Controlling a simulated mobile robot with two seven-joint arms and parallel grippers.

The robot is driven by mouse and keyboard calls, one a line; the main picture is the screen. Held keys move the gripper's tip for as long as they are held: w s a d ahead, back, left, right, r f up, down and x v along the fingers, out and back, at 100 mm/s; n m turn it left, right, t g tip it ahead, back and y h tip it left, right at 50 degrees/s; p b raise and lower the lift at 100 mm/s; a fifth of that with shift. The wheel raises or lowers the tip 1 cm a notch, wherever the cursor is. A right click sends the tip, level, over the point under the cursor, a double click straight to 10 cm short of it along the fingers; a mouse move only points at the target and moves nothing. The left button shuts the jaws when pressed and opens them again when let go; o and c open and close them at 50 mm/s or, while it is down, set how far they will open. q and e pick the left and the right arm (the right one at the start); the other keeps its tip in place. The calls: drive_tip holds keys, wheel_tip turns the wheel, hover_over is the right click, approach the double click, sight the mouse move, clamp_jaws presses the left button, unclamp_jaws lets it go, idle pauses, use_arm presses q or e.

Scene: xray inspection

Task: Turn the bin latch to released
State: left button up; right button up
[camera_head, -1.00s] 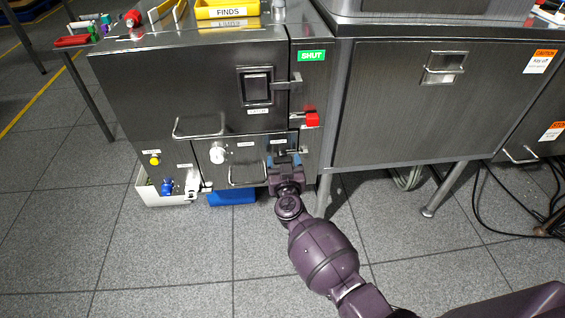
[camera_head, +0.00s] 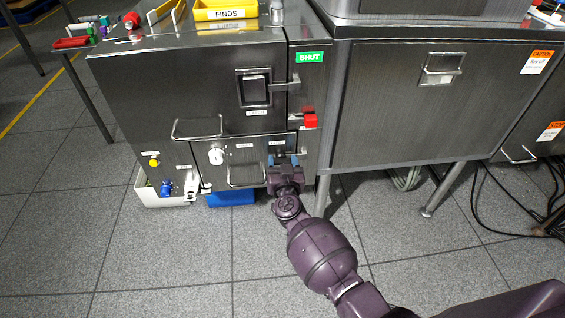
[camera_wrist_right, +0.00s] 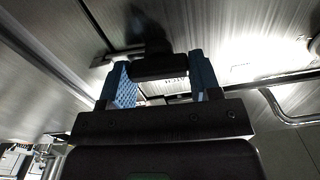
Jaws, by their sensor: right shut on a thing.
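The bin latch sits at the right end of the lower panel of the metal cabinet, under a small label. In the head view my right gripper (camera_head: 283,161) reaches up to it from below and mostly hides it. In the right wrist view the dark latch handle (camera_wrist_right: 160,66) lies between the blue fingertips of the right gripper (camera_wrist_right: 163,80), which is shut on it. A thin metal bar (camera_wrist_right: 124,53) shows beside the handle. I cannot tell the latch's exact turn angle. My left gripper is not in view.
A bar handle (camera_head: 246,181) and a round gauge (camera_head: 216,156) are left of the latch. A red handle (camera_head: 310,121) sits above right, below a green SHUT sign (camera_head: 310,57). A blue bin (camera_head: 230,197) shows under the cabinet. The floor in front is clear.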

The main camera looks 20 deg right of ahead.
drive_tip(key=m, duration=0.4)
drive_tip(key=shift+d+p, duration=0.1)
drive_tip(key=shift+p, duration=0.2)
use_arm(q)
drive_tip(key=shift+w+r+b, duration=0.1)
drive_tip(key=shift+b, duration=0.5)
use_arm(e)
drive_tip(key=m, duration=1.3)
drive_tip(key=shift+d+f, duration=0.1)
drive_tip(key=shift+f, duration=0.2)
drive_tip(key=o, duration=0.6)
drive_tip(key=shift+o, duration=0.2)
drive_tip(key=shift+s, duration=0.1)
